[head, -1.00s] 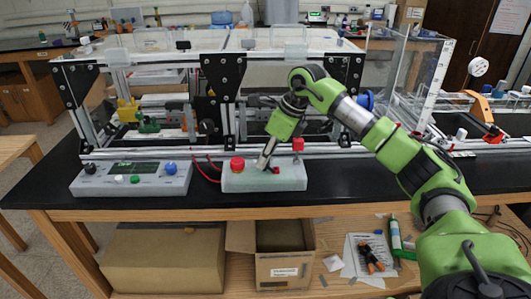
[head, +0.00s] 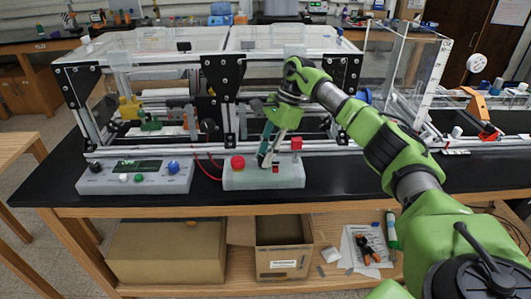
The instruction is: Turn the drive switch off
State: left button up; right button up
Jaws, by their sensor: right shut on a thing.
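The pale grey control box (head: 236,181) lies near the front edge of the black bench, with a round red button (head: 238,162) at its left and a red block (head: 297,144) at its right. A small red part, apparently the drive switch (head: 275,170), shows low on the box between them. My right gripper (head: 263,163) points down at the middle of the box from above. Its slim fingers are together, right beside the small red part, and seem shut on it. The fingers hide the exact contact. My left gripper is not in view.
A second grey box (head: 135,178) with a green display and coloured knobs stands to the left. The extrusion frame (head: 218,80) with clear panels rises close behind both boxes. Red cables (head: 207,168) run beside the control box. Cardboard boxes (head: 165,252) sit on the shelf below.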

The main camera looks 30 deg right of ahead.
jog(key=shift+n+g, duration=0.3)
jog(key=shift+n, duration=0.3)
jog(key=o, duration=1.1)
jog(key=shift+w+d+r, duration=0.1)
jog(key=v, duration=0.7)
